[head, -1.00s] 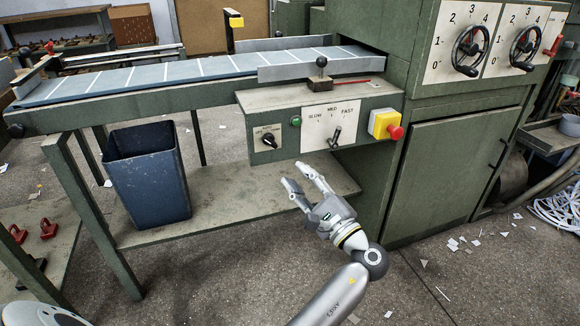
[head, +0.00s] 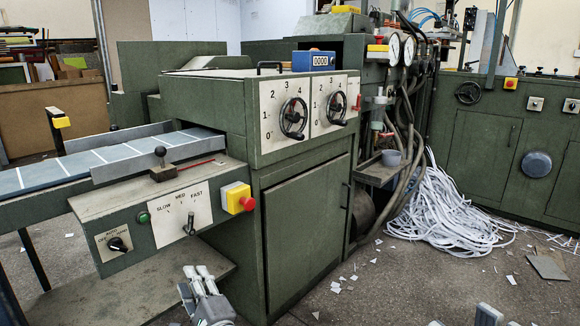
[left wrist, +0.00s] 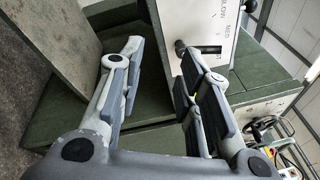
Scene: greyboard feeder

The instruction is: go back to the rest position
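My left gripper (head: 198,270) is at the lower part of the head view, in front of the feeder's lower shelf and below its control panel (head: 182,212). In the left wrist view its two fingers (left wrist: 158,62) stand apart with nothing between them, so it is open and empty. The panel has a small speed lever (head: 189,222) under the SLOW, MED and FAST marks; the gripper is clear of it. Only pale fingertips of my right gripper (head: 462,317) show at the bottom right edge of the head view. They stand apart, with bare floor between them.
The green machine cabinet (head: 305,205) stands right of the panel. A red stop button on a yellow box (head: 237,197) sits at the panel's corner. A heap of white strips (head: 445,210) lies on the floor behind. The floor at front right is mostly clear, with paper scraps.

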